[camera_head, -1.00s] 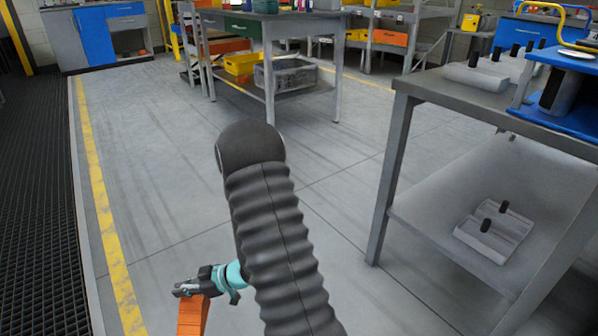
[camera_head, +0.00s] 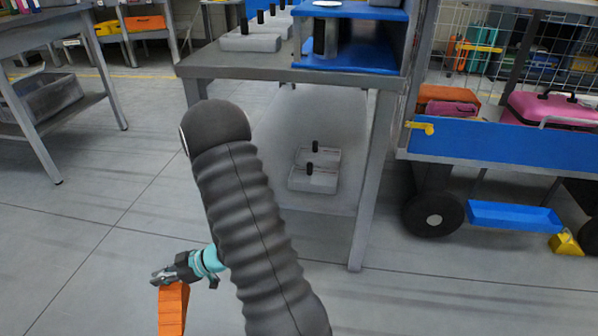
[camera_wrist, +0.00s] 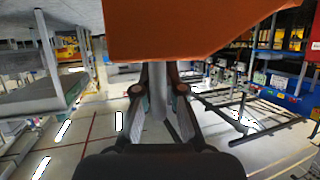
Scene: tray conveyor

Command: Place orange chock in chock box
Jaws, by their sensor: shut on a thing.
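My gripper (camera_head: 170,276) is shut on the orange chock (camera_head: 172,310), which hangs below it over the bare floor at the lower left of the head view. The chock also fills the top middle of the wrist view (camera_wrist: 190,30), where my gripper's fingers (camera_wrist: 158,85) reach up to it. The bottom of the chock is cut off in the head view. A shallow blue bin (camera_head: 515,216) hangs low under the cart at the right; it may be the chock box. A yellow chock-like wedge (camera_head: 566,243) is beside its right end.
A grey workbench (camera_head: 300,72) with a lower shelf holding grey blocks stands ahead. A wheeled cart (camera_head: 490,143) with a blue side, pink case and mesh stands to its right. Another table (camera_head: 45,38) is at left. The floor before the bench and cart is clear.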

